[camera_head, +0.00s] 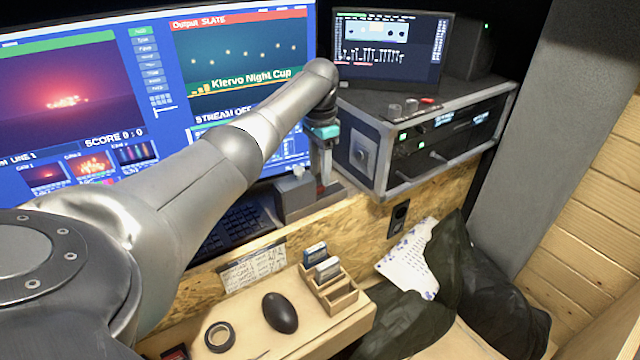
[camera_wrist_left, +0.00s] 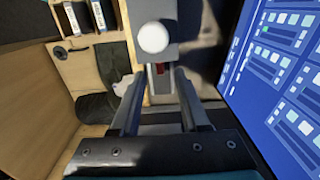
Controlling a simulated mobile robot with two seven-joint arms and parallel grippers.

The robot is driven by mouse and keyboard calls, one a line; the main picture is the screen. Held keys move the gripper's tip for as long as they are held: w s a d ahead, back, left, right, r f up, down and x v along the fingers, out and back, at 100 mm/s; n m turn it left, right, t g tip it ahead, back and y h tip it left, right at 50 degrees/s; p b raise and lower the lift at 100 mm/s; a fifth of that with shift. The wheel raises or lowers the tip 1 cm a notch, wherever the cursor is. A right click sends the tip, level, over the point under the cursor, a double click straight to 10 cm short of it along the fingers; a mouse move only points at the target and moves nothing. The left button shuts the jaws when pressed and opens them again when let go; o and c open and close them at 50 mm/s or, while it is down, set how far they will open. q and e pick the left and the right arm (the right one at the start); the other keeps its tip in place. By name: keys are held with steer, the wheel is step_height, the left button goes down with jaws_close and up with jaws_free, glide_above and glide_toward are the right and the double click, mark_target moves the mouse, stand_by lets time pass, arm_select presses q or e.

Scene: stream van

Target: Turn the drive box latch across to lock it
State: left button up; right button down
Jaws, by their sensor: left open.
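A small grey metal box (camera_head: 296,194) stands on the desk in front of the monitors, beside the keyboard. I take it to be the drive box, though I cannot be sure. My left gripper (camera_head: 325,183) points down at the box's right side in the head view. In the left wrist view my left gripper (camera_wrist_left: 158,80) is open. A grey body (camera_wrist_left: 165,18) with a round white knob (camera_wrist_left: 153,37) shows just beyond the fingertips, with a small red part (camera_wrist_left: 158,68) between them. I cannot tell whether the fingers touch anything, nor how the latch is turned. My right gripper is not in view.
The large monitor (camera_head: 242,52) stands close behind my left arm. A rack case (camera_head: 385,140) stands to the right of the gripper. Below, a wooden shelf holds a drive holder (camera_head: 341,300), a black mouse (camera_head: 280,312) and a tape roll (camera_head: 219,336). Dark cloth (camera_head: 480,300) lies right.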

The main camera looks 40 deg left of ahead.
mark_target(320, 186)
arm_select(q)
steer(key=shift+f, duration=1.9)
jaws_close()
